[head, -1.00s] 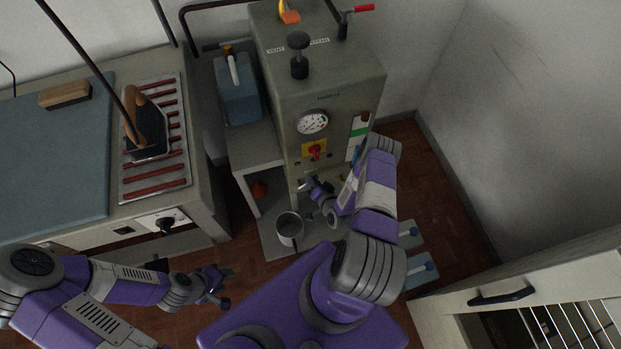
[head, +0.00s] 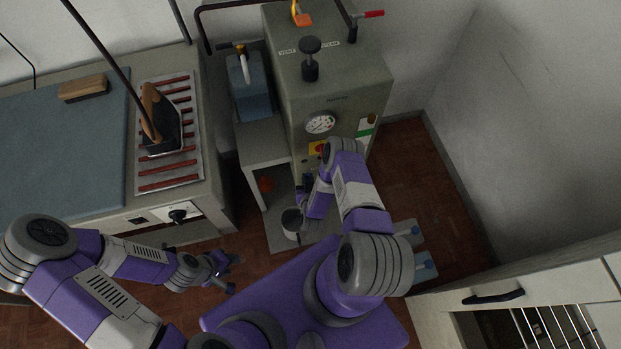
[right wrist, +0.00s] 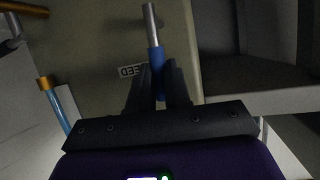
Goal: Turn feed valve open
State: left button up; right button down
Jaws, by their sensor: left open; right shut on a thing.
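The feed valve's lever (right wrist: 154,52) shows in the right wrist view as a bare metal rod with a blue sleeve, beside a partly hidden label ending in "EED" (right wrist: 132,71). My right gripper (right wrist: 158,88) is shut on the blue sleeve, one dark finger on each side. In the head view my right gripper (head: 305,182) is at the lower front of the grey boiler cabinet (head: 335,85), and my arm hides most of the valve. My left gripper (head: 228,272) is open and empty, low in front of the ironing table.
A metal bucket (head: 291,224) stands just below my right gripper. The ironing table (head: 60,150) with an iron (head: 160,130) is at the left. A gauge (head: 320,122) is on the cabinet front. Bare floor (head: 405,170) lies right of the cabinet.

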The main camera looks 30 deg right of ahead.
jog(key=shift+a+h, duration=0.15)
jog(key=shift+h, duration=0.15)
dwell(0.4)
jog(key=c, duration=1.1)
grip_release()
jog(key=shift+a, duration=0.1)
jog(key=p+v, duration=0.2)
jog(key=v, duration=0.5)
jog(key=shift+s+r, duration=0.15)
jog(key=shift+s, duration=0.05)
